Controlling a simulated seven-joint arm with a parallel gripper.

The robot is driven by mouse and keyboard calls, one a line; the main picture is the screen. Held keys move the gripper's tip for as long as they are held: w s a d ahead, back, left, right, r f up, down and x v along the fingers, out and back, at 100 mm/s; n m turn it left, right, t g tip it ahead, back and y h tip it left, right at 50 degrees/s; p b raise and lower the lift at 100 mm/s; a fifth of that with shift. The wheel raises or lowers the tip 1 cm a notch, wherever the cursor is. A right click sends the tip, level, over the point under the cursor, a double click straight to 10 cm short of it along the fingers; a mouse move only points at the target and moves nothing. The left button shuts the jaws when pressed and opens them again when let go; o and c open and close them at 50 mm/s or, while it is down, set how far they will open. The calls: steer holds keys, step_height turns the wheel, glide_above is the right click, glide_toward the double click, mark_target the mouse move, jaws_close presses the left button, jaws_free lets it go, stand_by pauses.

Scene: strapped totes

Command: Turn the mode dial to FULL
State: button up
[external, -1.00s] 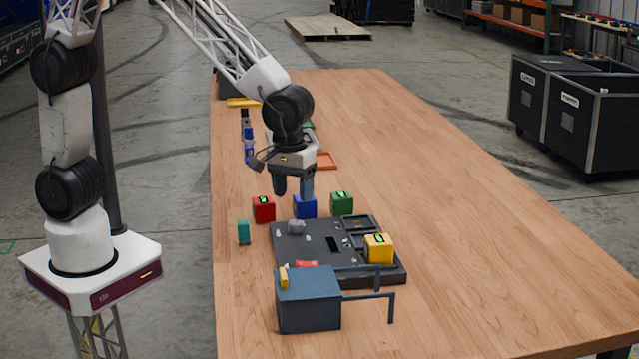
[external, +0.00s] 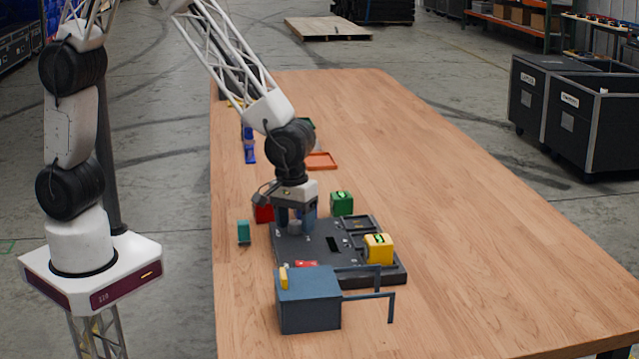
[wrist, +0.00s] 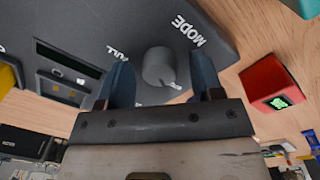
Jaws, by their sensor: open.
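The grey mode dial (wrist: 157,66) is a round knob on the dark panel (external: 345,272). In the external view the dial (external: 295,227) is at the panel's far left part. White MODE lettering (wrist: 188,31) and FULL lettering (wrist: 117,53) show beside it in the wrist view. A pale mark at the dial's lower right points away from FULL; its label is unreadable. My gripper (external: 296,214) is low over the panel, open, with one finger on each side of the dial. In the wrist view a gap shows between the dial and each finger of my gripper (wrist: 163,80).
A red block (external: 263,212), a green block (external: 342,203) and a teal item (external: 243,232) stand near the panel. A yellow block (external: 379,248) sits on its right part. A blue-grey box (external: 308,302) with bars stands in front. The table's right side is clear.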

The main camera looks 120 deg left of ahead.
steer(key=c, duration=0.9)
